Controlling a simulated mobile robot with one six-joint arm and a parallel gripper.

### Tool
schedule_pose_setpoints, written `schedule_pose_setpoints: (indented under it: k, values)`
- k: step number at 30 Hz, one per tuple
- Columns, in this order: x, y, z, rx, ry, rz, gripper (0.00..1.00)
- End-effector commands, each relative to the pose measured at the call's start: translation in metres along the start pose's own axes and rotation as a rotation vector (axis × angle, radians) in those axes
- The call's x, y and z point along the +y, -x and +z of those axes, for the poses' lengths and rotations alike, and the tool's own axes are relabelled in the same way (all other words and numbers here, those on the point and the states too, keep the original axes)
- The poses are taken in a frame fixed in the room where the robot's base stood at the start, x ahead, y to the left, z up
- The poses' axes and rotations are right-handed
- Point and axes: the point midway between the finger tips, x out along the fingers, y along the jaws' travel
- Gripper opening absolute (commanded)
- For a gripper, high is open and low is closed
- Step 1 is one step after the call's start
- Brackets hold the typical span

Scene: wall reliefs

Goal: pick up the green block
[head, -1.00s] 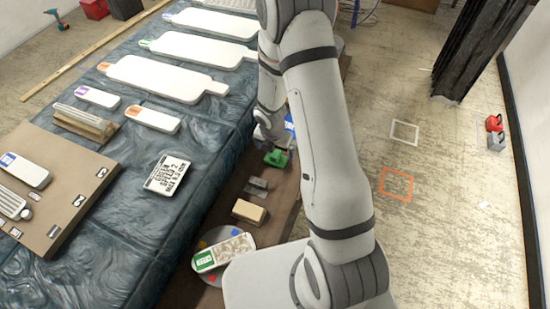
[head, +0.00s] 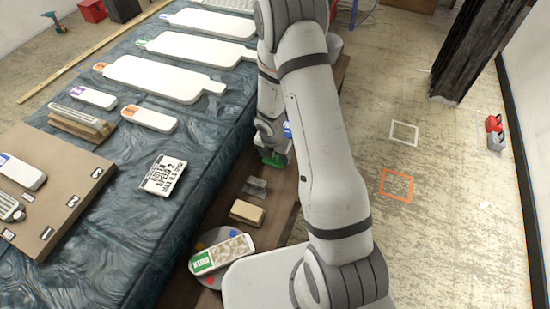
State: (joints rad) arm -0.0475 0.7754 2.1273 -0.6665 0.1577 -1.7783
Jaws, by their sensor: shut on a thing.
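The green block (head: 273,159) is small and shows below the end of my arm, on the brown bench (head: 283,185) beside the dark-covered table. Its upper part is hidden behind my gripper (head: 271,149). My gripper is at the block and shut on it. The fingertips are small and partly covered by my own arm, so their exact grip on the block is hard to make out. I cannot tell whether the block is clear of the bench surface.
A tan block (head: 246,212), a clear grey piece (head: 255,186) and a round tray (head: 206,278) with a green-labelled relief (head: 222,253) lie nearer on the bench. The table (head: 150,215) at left holds white panels. The floor at right is mostly open.

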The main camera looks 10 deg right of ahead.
Motion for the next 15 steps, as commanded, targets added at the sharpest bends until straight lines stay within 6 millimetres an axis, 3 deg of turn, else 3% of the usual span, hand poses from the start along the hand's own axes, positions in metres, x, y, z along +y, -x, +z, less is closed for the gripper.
schedule_pose_setpoints:
  k: [6,15]
  values:
    - [0.000,0.000,0.000,0.000,0.000,0.000,0.49]
    - [0.001,0.011,0.002,-0.001,0.000,0.000,0.49]
